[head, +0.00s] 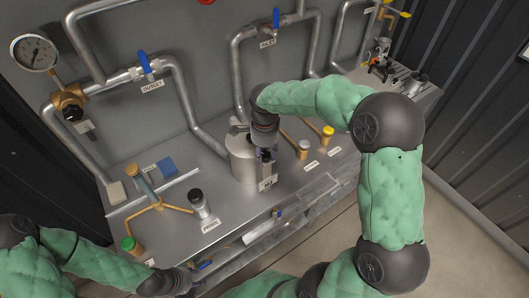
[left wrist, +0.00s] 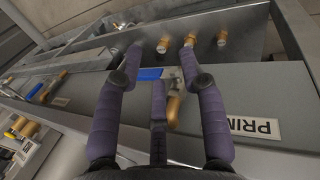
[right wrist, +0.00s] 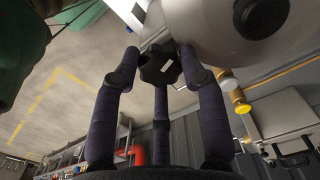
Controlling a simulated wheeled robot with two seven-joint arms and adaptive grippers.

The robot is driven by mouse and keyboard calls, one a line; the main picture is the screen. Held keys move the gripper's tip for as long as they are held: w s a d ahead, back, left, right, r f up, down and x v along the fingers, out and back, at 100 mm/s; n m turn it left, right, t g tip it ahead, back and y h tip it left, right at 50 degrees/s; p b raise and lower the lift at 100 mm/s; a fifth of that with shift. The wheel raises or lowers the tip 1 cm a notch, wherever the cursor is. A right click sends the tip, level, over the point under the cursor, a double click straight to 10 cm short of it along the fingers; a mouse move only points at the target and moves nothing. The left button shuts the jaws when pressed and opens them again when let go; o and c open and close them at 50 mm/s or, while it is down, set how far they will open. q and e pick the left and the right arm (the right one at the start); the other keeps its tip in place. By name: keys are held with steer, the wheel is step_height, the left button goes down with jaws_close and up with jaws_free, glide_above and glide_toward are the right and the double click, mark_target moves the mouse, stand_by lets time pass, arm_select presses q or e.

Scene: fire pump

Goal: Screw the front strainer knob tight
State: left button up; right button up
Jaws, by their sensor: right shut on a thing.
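The strainer (head: 240,162) is a silver upright cylinder on the grey bench in the head view. Its front knob (right wrist: 161,66) is black and lobed and sits between my right fingertips in the right wrist view. My right gripper (head: 266,155) is shut on this knob at the strainer's front, and it also fills the right wrist view (right wrist: 160,58). A second round black knob (right wrist: 262,15) shows on the cylinder. My left gripper (left wrist: 160,55) is open and empty, its fingers apart in front of a blue-handled valve (left wrist: 150,74).
Pipes with blue valve levers (head: 144,61) run along the back wall.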

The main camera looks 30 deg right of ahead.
mark_target(265, 154)
stand_by(0.4)
steer(key=o, duration=1.1)
steer(key=shift+d, duration=0.1)
steer(key=shift+o, duration=0.2)
step_height(265, 154, up, 12)
